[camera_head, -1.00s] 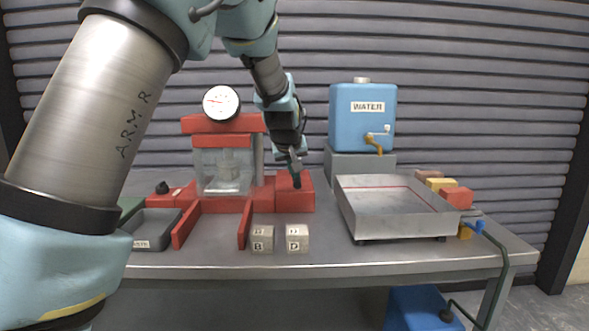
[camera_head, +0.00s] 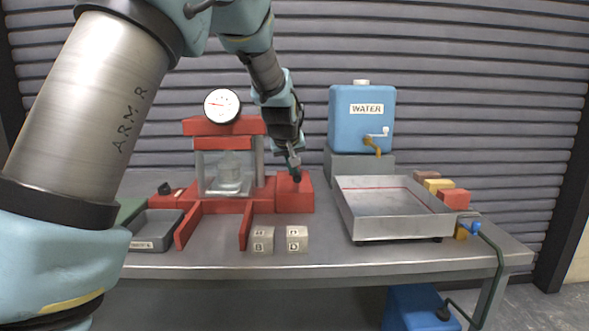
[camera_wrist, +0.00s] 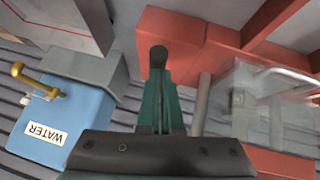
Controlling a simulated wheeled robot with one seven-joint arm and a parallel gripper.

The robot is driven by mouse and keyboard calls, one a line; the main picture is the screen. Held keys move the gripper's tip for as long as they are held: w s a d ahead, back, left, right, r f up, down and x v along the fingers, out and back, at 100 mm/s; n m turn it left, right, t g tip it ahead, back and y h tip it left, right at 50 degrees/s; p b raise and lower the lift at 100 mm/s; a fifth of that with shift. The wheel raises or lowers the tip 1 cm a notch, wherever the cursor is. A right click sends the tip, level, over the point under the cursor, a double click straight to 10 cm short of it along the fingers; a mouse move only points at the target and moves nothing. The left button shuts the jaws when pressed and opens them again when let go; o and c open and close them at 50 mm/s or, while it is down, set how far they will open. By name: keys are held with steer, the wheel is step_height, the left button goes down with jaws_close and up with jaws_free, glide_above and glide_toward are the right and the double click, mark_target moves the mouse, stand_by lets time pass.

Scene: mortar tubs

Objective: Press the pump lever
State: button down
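The pump lever (camera_head: 297,177) shows as a short dark stub on the red block at the right of the red press (camera_head: 237,206). My gripper (camera_head: 293,162) points down at it from above, its tips at or just over the stub. In the wrist view, the two green fingers of my gripper (camera_wrist: 160,85) lie together with only a thin line between them. A dark rounded knob (camera_wrist: 158,53) shows at their tips; I cannot tell whether they touch it. The press has a white dial gauge (camera_head: 222,106) on top and a clear-walled chamber (camera_head: 227,172).
A shallow metal tray (camera_head: 400,227) stands right of the press, before a blue water tank (camera_head: 362,118) with a brass tap. Two lettered cubes (camera_head: 280,239) stand in front. A grey bin (camera_head: 155,231) is at left. Coloured blocks (camera_head: 454,199) lie at right.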

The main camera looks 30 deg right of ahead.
steer(key=b+v, duration=0.1)
steer(key=v, duration=1)
steer(key=shift+s+a+f+b, duration=0.2)
steer(key=shift+s+a+b, duration=0.05)
steer(key=shift+a+b, duration=0.1)
steer(key=shift+w+d, duration=0.1)
steer(key=w+d+r+g+y+p, duration=0.1)
steer(key=w+d+r+g+p, duration=0.1)
steer(key=w+r, duration=0.5)
step_height(320, 180, up, 4)
steer(key=shift+w+d+r+g+p, duration=0.25)
steer(key=shift+w+d+g+p, duration=0.05)
steer(key=shift+d+p, duration=0.35)
steer(key=s+x, duration=0.1)
steer(key=x, duration=0.3)
steer(key=p+x, duration=0.1)
steer(key=x, duration=0.3)
steer(key=s+a+f+p+x, duration=0.1)
steer(key=x, duration=0.4)
steer(key=shift+s, duration=0.3)
